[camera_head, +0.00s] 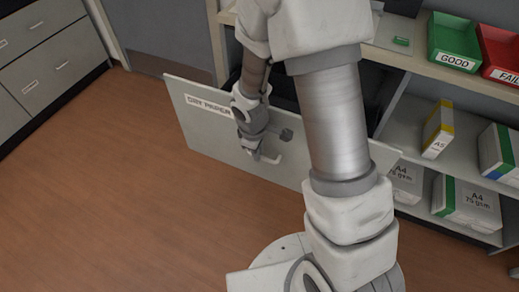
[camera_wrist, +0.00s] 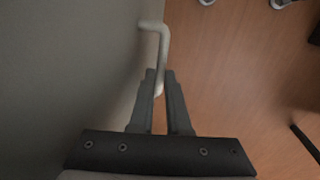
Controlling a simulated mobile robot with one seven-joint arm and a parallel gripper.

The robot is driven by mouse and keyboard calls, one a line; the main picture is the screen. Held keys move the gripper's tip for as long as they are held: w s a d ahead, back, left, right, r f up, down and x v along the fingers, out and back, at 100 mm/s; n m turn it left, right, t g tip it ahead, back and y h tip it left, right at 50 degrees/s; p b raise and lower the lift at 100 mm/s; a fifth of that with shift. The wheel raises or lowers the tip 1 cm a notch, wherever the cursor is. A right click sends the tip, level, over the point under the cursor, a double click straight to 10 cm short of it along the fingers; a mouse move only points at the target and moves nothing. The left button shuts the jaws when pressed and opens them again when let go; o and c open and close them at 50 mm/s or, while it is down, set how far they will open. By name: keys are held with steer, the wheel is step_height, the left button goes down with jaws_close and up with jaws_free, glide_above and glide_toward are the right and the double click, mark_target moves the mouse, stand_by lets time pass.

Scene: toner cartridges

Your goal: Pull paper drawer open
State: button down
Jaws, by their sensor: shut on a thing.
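My gripper (camera_head: 258,152) is at the handle, in front of the panel. In the wrist view my gripper (camera_wrist: 161,75) has its fingers close together, shut on the handle's near end. My arm hides the right middle of the panel.
A green GOOD bin (camera_head: 455,42) and a red FAIL bin (camera_head: 500,55) stand on the counter at the right. Paper packs (camera_head: 468,200) lie on shelves below. A grey cabinet (camera_head: 45,60) is at the left. The wooden floor (camera_head: 120,190) before the drawer is clear.

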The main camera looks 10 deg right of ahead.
steer(key=shift+s+a, duration=0.45)
steer(key=shift+s, duration=0.1)
steer(key=c, duration=1.2)
jaws_free()
steer(key=shift+o, duration=0.2)
step_height(320, 180, up, 17)
steer(key=s+a+p, duration=0.1)
steer(key=s+p, duration=0.1)
steer(key=p, duration=0.3)
steer(key=shift+s+a+p, duration=0.3)
steer(key=shift+a+p, duration=0.05)
steer(key=shift+p, duration=0.05)
steer(key=shift+r, duration=0.15)
steer(key=s+d+r+m+t+p, duration=0.1)
steer(key=s+d+r+m+p, duration=0.1)
steer(key=r, duration=0.7)
steer(key=s+d+r+m+t+p, duration=0.1)
steer(key=s+r+m+p, duration=0.3)
steer(key=r, duration=0.5)
steer(key=s+d+r+m+t+y+p, duration=0.1)
steer(key=s+d+r+m+t+p, duration=0.1)
steer(key=s+r+m, duration=0.3)
step_height(320, 180, up, 4)
steer(key=shift+s+d+r+p, duration=0.25)
steer(key=shift+s+d+p, duration=0.55)
steer(key=shift+s+d, duration=0.15)
